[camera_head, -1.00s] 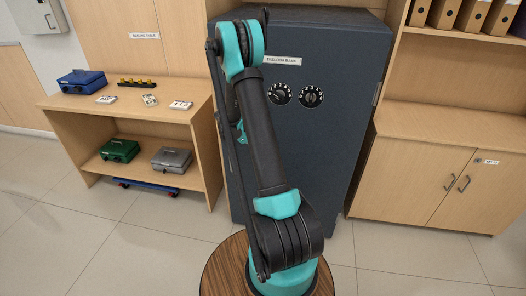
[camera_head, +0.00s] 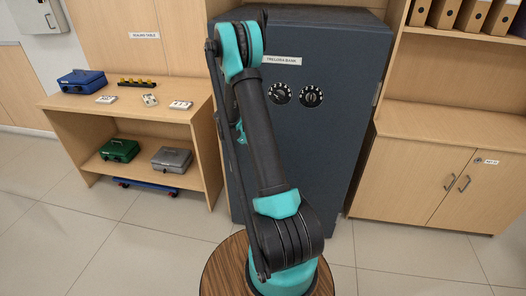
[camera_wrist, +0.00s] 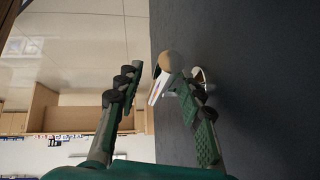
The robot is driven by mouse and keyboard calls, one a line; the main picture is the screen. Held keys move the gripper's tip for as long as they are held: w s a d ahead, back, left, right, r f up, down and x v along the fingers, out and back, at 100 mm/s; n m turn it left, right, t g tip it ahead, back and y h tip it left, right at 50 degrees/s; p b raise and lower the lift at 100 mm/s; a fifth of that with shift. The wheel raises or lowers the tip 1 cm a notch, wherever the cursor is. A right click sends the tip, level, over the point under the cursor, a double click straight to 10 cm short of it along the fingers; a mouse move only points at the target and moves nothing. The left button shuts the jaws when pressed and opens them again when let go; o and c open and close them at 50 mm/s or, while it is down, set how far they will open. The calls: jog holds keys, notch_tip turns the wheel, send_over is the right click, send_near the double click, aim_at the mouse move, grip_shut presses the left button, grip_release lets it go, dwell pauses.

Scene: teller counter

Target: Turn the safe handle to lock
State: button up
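The dark blue-grey safe (camera_head: 345,130) stands upright with its door closed, behind my arm in the head view. Two round black dials show on its door, a left one (camera_head: 280,94) and a right one (camera_head: 311,96). In the wrist view the safe face (camera_wrist: 260,90) fills the right side. A metal handle (camera_wrist: 157,86) with a tan round knob sticks out from it. My gripper (camera_wrist: 159,76) is open, with its fingers apart on either side of the handle. The right finger is close to the handle; whether it touches, I cannot tell. My arm hides the handle in the head view.
A wooden shelf table (camera_head: 62,104) stands left of the safe, with a blue box (camera_head: 82,81), a green box (camera_head: 118,150) and a grey box (camera_head: 171,159). A wooden cabinet (camera_head: 430,180) stands close on the right.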

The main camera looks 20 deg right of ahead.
jog(key=v, duration=1.2)
jog(key=s+a+n+t+y, duration=0.2)
jog(key=s+a+n, duration=0.1)
jog(key=s+n, duration=0.5)
jog(key=s+a+r+n+t+y, duration=0.1)
jog(key=s+a+n+t+y, duration=0.1)
jog(key=s+n, duration=0.7)
jog(key=s+a+r+n+t+y, duration=0.1)
jog(key=s+a+n+t+y, duration=0.2)
jog(key=s, duration=1)
jog(key=a+n, duration=0.2)
jog(key=n, duration=0.3)
jog(key=shift+a+n+y, duration=0.3)
